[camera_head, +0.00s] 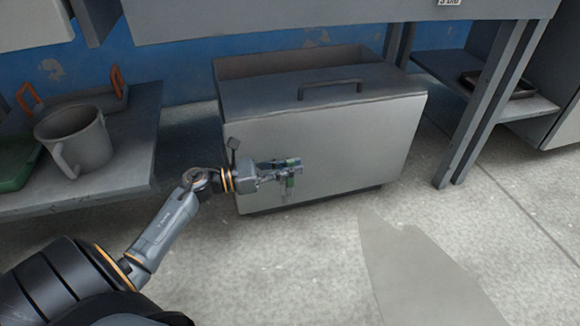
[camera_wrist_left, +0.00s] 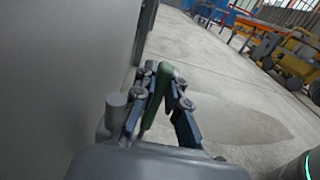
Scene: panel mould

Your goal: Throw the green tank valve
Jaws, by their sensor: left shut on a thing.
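The green tank valve (camera_head: 290,183) is a small green lever on the front of a grey metal tank (camera_head: 330,135). My left gripper (camera_head: 285,172) is at the tank's front face, with its fingers around the lever. In the left wrist view the green lever (camera_wrist_left: 160,88) stands between the two fingers, and the gripper (camera_wrist_left: 165,105) is shut on it. The fingers hide part of the valve. A grey stub (camera_wrist_left: 116,108) shows beside the fingers, close to the tank wall. My right gripper is not in view.
The tank has a partly open top and a handle (camera_head: 330,86). A shelf (camera_head: 130,150) on the left bears a grey mug (camera_head: 75,135) and a green box (camera_head: 16,160). Table legs (camera_head: 490,110) stand at right. The concrete floor (camera_head: 320,260) in front is clear.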

